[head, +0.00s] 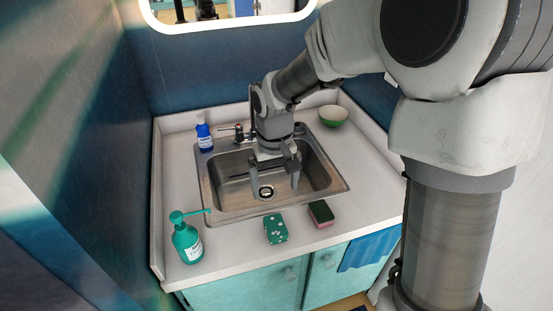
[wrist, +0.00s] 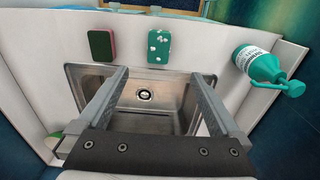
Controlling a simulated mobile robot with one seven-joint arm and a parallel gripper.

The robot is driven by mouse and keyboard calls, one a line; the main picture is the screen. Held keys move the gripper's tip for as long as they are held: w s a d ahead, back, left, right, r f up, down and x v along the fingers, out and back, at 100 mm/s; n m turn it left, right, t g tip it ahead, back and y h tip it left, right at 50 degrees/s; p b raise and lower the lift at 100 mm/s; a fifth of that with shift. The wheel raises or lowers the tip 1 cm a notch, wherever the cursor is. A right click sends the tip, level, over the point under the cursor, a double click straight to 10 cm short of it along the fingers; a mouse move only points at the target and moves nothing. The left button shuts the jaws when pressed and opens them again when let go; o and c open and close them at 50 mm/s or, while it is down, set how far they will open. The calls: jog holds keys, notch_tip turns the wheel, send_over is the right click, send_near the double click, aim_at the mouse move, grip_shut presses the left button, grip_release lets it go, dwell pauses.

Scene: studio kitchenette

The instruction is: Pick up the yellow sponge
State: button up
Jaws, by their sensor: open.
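No plainly yellow sponge shows in either view. A sponge with a dark green top and pink sides (head: 321,213) lies on the front counter rim, right of centre. It also shows at the upper left of the wrist view (wrist: 101,44). My gripper (head: 274,186) is open and empty, pointing down over the sink basin, behind the sponge and apart from it. In the wrist view both fingers of my gripper (wrist: 158,74) stand wide apart above the basin.
A teal block with white spots (head: 275,229) lies left of the sponge. A teal pump bottle (head: 187,242) stands front left, a blue bottle (head: 204,136) back left. A green bowl (head: 333,116) sits back right. The steel sink (head: 222,200) is empty; its faucet is behind my gripper.

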jog(key=f, duration=0.2)
jog(key=b, duration=0.1)
send_over(275, 225)
jog(key=f, duration=1.1)
jog(key=shift+s+a+f, duration=0.2)
jog(key=shift+s+f, duration=0.15)
jog(key=shift+s, duration=0.05)
jog(key=shift+w+d+f, duration=0.15)
jog(key=shift+f, duration=1.2)
jog(key=shift+w+d+f, duration=0.1)
jog(key=shift+w+f, duration=0.05)
jog(key=shift+f, duration=1.15)
jog(key=c, duration=1.5)
jog(key=shift+r, duration=0.15)
